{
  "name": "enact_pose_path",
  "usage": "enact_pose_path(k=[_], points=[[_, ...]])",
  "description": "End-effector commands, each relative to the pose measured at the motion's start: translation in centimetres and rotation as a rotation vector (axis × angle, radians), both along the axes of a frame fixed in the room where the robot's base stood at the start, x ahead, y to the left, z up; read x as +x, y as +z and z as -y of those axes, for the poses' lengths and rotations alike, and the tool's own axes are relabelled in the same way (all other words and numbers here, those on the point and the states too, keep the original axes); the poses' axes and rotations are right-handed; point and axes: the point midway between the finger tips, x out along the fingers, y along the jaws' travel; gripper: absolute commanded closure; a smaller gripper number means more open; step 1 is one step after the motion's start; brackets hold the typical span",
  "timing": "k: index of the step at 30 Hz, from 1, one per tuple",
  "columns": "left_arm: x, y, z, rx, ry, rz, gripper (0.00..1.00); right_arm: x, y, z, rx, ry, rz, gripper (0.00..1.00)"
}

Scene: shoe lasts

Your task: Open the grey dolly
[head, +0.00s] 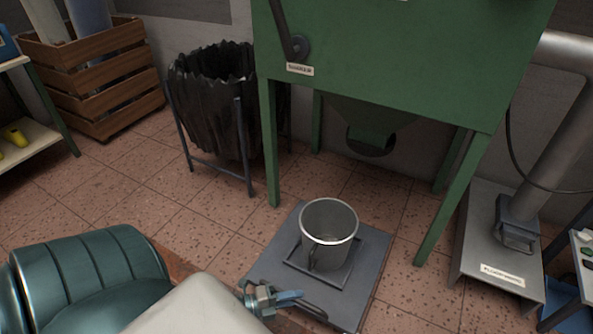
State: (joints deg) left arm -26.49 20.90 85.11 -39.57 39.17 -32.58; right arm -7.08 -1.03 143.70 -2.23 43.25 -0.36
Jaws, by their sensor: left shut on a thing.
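The grey dolly (369,262) is a low, flat grey platform on the tiled floor in front of the green machine. A metal bucket (329,232) stands upright inside a raised square frame on it. My left gripper (290,297) is at the dolly's near edge, at the bottom of the head view. It is shut on a dark, thin loop (312,311) there, which looks like the dolly's handle. My arm hides part of the near left side of the dolly. My right gripper is not in view.
The green machine (400,60) stands on legs behind the dolly, with a round outlet (371,142) underneath. A black bin bag (215,95) hangs in a metal stand at left. A wooden crate (110,90) is farther left. A grey labelled base (497,250) stands at right.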

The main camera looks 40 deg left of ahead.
Motion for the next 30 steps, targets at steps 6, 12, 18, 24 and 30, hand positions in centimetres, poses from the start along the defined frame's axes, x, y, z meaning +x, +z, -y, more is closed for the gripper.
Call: enact_pose_path(k=[6,12,18,24,30], points=[[-0.4,0.0,0.1,0.001,0.0,-0.001,1.0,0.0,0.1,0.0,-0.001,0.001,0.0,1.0],[-0.4,-0.1,0.1,0.001,0.0,-0.001,1.0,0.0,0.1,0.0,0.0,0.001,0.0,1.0],[-0.3,-0.1,0.1,0.001,0.0,-0.001,0.62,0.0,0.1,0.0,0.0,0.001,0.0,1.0],[-0.3,0.0,0.1,0.0,0.0,0.0,0.62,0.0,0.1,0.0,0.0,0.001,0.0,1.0],[-1.4,0.2,-0.6,0.002,-0.002,-0.003,0.62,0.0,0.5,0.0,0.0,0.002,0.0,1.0]])
